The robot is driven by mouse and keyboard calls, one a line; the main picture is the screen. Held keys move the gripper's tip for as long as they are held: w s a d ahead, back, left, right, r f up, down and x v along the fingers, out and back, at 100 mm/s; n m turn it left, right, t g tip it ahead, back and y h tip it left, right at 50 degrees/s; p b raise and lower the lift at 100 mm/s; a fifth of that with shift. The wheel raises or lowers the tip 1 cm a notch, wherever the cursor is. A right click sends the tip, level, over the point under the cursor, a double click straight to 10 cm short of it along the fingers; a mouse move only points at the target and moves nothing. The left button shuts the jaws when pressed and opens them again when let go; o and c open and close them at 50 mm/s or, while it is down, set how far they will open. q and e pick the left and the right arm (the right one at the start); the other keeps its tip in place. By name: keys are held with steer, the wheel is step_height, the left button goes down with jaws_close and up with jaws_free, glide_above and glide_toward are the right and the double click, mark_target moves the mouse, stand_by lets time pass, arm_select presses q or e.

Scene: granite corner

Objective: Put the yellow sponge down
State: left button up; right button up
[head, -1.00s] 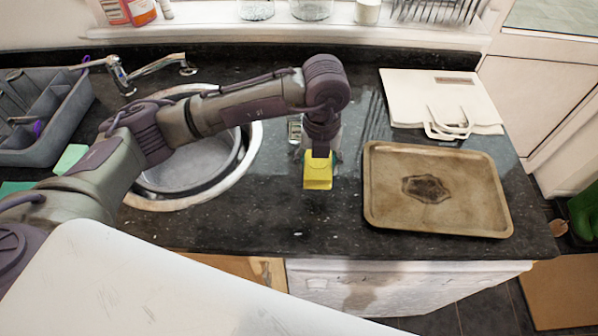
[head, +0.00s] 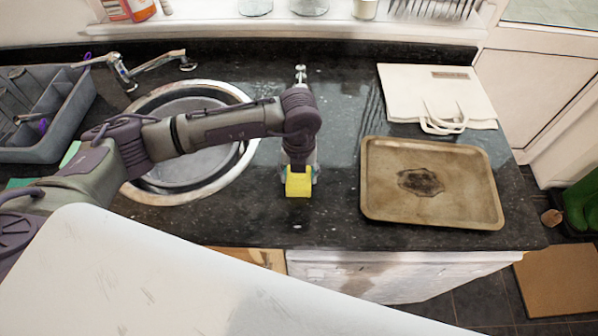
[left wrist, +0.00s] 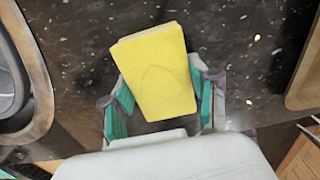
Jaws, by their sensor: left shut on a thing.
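The yellow sponge (head: 299,182) is a small block held by my left gripper (head: 299,174) over the dark granite counter, between the sink and the baking tray. In the left wrist view the sponge (left wrist: 157,72) sits tilted between the two teal-padded fingers of the left gripper (left wrist: 160,98), which are shut on it. I cannot tell whether the sponge touches the counter. My right gripper is not in view.
The round sink (head: 240,160) lies to the left and the brown baking tray (head: 430,210) to the right. A white bag (head: 420,85) lies behind the tray. A grey dish rack (head: 60,135) stands at the far left. Bare counter surrounds the sponge, with its front edge nearby.

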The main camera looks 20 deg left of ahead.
arm_select(q)
steer(key=o, duration=0.9)
steer(key=shift+r, duration=0.15)
step_height(320, 180, up, 12)
steer(key=shift+r+b, duration=0.1)
steer(key=shift+b, duration=1)
